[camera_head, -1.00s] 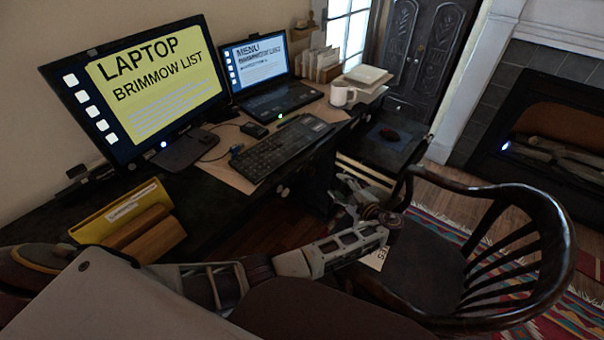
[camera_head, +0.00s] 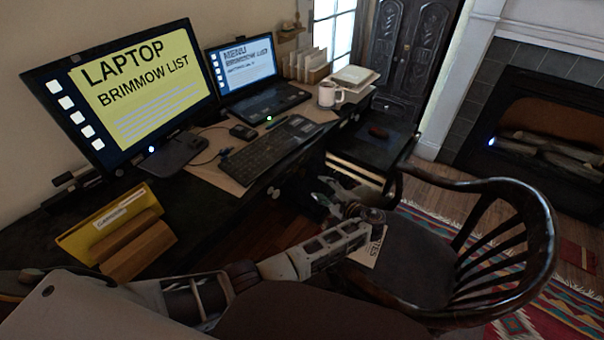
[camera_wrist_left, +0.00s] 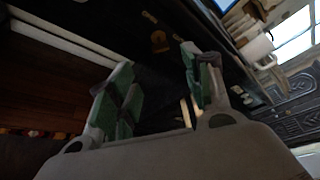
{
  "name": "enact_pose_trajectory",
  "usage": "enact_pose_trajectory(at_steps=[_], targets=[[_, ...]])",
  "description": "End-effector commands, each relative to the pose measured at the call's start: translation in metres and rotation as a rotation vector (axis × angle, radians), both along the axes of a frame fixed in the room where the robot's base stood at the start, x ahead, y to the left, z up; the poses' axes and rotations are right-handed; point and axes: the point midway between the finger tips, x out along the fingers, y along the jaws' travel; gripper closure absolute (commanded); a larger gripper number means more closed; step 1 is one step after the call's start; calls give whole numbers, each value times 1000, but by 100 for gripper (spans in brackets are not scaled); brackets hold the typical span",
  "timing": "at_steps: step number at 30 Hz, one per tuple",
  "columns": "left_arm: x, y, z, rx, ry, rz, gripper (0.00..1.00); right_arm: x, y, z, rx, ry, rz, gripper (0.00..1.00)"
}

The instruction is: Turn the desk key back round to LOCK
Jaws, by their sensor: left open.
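My left gripper (camera_head: 333,193) reaches in front of the dark desk (camera_head: 225,203), beside its drawers, in the head view. In the left wrist view the same gripper (camera_wrist_left: 158,88) has its two green-padded fingers spread wide, with nothing between them. In the head view I cannot make the key out. My right gripper is not in view.
A wooden armchair (camera_head: 410,262) stands close to the right of my left arm. On the desk are a monitor (camera_head: 140,95), a laptop (camera_head: 262,100), a keyboard (camera_head: 270,148), a mug (camera_head: 329,95) and a yellow folder (camera_head: 110,222). A fireplace (camera_head: 545,130) is far right.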

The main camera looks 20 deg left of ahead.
Motion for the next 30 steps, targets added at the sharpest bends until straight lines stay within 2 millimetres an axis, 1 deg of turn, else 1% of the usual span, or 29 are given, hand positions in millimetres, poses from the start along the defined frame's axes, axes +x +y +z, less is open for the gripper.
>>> enact_pose_trajectory(at_steps=[6,11,19,24,30], targets=[[1,2,0,1,0,1,50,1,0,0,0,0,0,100],[7,9,-3,2,0,1,50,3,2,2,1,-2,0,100],[25,31,-9,2,-1,2,50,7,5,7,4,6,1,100],[39,49,-14,3,-1,3,50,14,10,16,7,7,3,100],[55,69,-20,2,0,1,50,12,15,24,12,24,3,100]])
